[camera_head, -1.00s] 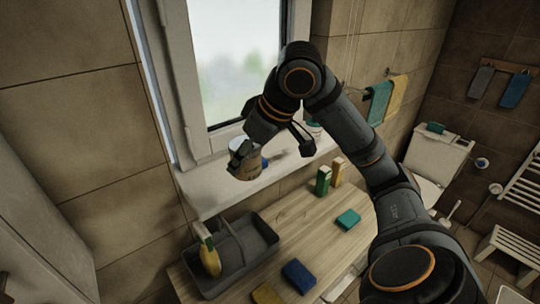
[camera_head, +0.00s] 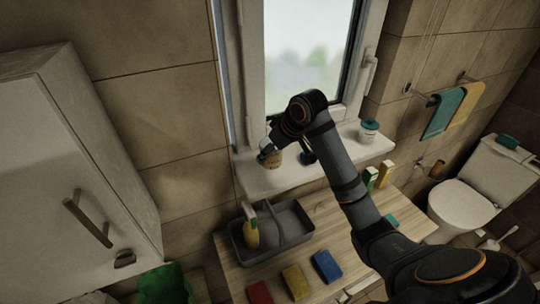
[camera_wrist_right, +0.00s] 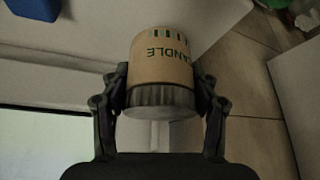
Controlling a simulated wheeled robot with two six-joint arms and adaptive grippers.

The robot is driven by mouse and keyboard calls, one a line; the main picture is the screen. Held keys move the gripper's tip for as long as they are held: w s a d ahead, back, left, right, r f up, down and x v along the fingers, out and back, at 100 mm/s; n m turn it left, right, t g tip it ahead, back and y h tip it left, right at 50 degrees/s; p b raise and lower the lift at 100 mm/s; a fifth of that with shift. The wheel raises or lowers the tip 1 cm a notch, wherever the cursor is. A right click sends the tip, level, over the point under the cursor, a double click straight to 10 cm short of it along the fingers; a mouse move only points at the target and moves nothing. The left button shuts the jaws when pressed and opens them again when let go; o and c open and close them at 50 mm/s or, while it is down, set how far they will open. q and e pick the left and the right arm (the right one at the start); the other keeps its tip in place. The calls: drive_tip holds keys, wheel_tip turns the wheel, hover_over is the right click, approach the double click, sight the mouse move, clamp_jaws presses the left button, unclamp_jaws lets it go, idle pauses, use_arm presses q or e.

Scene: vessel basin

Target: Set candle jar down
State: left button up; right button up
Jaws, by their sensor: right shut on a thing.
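The candle jar (camera_head: 274,160) is tan with a lid; its "CANDLE" lettering shows upside down in the right wrist view (camera_wrist_right: 160,60). My right gripper (camera_head: 269,157) is shut on it, one finger on each side near the dark ribbed lid. In the head view the jar is at the left part of the white windowsill (camera_head: 325,160). I cannot tell whether its base touches the sill. The gripper and arm hide part of the jar and sill. My left gripper is not in view.
A jar with a blue-green lid (camera_head: 369,131) stands on the sill's right. Below, a grey caddy (camera_head: 290,225) holds a yellow bottle (camera_head: 250,230). Several sponges lie on the wooden top (camera_head: 320,240). A white cabinet (camera_head: 70,170) is at the left.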

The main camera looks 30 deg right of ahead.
sight(270, 161)
drive_tip(key=shift+w+f, duration=0.2)
drive_tip(key=shift+f, duration=0.05)
drive_tip(key=shift+w+f, duration=0.25)
drive_tip(key=shift+f, duration=0.05)
wheel_tip(270, 161, down, 2)
drive_tip(key=p, duration=0.2)
drive_tip(key=shift+w+a+f+p, duration=0.1)
drive_tip(key=shift+f+p, duration=0.1)
drive_tip(key=shift+p, duration=0.1)
drive_tip(key=shift+f, duration=0.45)
drive_tip(key=shift+f, duration=0.2)
drive_tip(key=o, duration=1.3)
drive_tip(key=shift+c, duration=0.2)
drive_tip(key=shift+r, duration=0.15)
